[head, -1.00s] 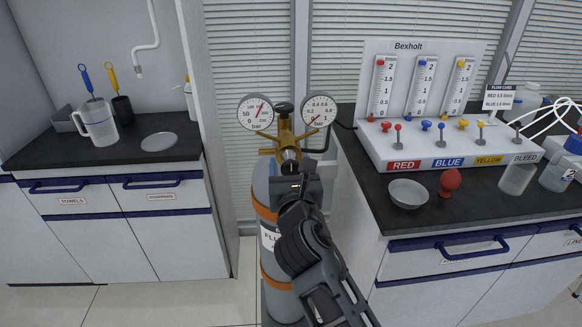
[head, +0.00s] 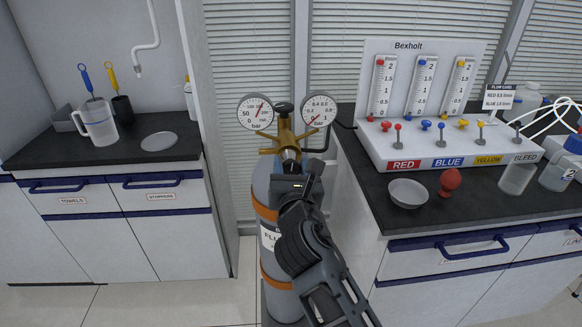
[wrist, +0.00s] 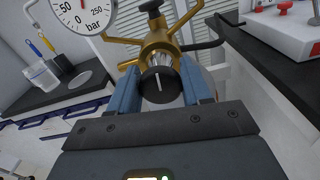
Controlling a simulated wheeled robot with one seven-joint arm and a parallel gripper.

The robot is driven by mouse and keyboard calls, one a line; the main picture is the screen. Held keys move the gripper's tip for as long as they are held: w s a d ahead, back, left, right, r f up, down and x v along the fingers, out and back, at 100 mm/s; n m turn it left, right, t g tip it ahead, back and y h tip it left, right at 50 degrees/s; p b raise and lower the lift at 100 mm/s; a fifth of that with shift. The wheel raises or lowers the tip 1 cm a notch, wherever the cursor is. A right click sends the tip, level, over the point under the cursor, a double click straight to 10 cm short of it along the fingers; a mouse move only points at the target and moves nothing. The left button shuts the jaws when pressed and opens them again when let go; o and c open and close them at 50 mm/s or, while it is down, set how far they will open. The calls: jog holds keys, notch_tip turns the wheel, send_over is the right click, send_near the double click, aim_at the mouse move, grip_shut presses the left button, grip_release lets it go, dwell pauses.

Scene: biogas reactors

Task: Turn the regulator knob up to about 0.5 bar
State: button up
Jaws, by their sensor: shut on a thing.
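The black regulator knob (wrist: 158,86) with a white mark sits at the front of the brass regulator (wrist: 160,42). My gripper (wrist: 160,76) has its two blue fingers shut on the knob's sides. The white mark runs nearly upright in the wrist view. In the head view my gripper (head: 292,168) hides the knob, in front of the brass body (head: 287,136). The small outlet gauge (head: 318,111) on the right has its red needle low on the left, near the scale's start. The cylinder gauge (head: 255,111) on the left has its needle pointing up and right.
The grey gas cylinder (head: 266,215) with orange bands stands between two counters. The right counter (head: 365,197) holds the flowmeter panel (head: 398,154), a steel bowl (head: 408,193) and a red bulb (head: 450,181). The left counter (head: 45,151) holds a jug (head: 97,124).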

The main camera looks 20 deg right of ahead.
jog(key=m, duration=0.3)
jog(key=shift+d, duration=0.1)
jog(key=m+b, duration=0.1)
jog(key=m, duration=0.3)
jog(key=shift+f, duration=0.15)
jog(key=m+b, duration=0.2)
jog(key=m, duration=0.1)
jog(key=shift+d+f+m, duration=0.1)
jog(key=shift+m, duration=0.3)
jog(key=m+b, duration=0.1)
jog(key=m, duration=0.2)
jog(key=shift+f+m+b, duration=0.1)
jog(key=shift+m+b, duration=0.2)
jog(key=shift+b, duration=0.1)
jog(key=m+b, duration=0.4)
jog(key=m, duration=0.2)
jog(key=shift+f, duration=0.15)
jog(key=m+b, duration=0.3)
jog(key=m, duration=0.2)
jog(key=shift+m+b, duration=0.3)
jog(key=shift+m, duration=0.1)
jog(key=o, duration=0.9)
